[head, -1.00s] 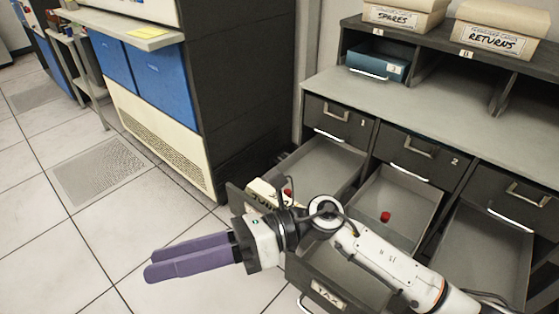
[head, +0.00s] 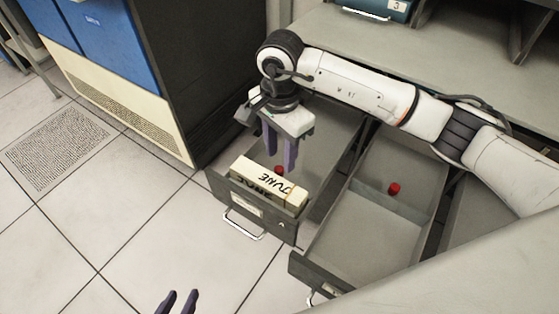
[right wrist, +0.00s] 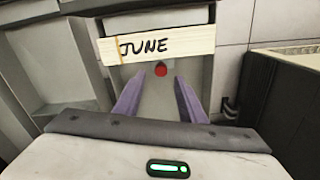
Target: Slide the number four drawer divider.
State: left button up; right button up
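The leftmost open grey drawer (head: 330,125) holds a block of cards marked JUNE (head: 268,187) behind its front panel; the block also shows in the right wrist view (right wrist: 165,45). A red knob (head: 278,170) stands just behind the cards and shows in the right wrist view (right wrist: 160,70); most of its divider is hidden. My right gripper (head: 281,168) points down into this drawer, open, with its fingers either side of the knob in view, not closed on it. My left gripper (head: 180,294) shows only its parted, empty fingertips at the bottom edge. No drawer number four is readable.
A second open drawer (head: 365,235) to the right has its own divider with a red knob (head: 394,188). My right arm crosses above the drawers. A dark cabinet (head: 200,70) stands left of them. The tiled floor (head: 110,210) in front is clear.

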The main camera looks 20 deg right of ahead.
aim_at(280, 168)
jog(key=shift+f, duration=2)
grip_shut()
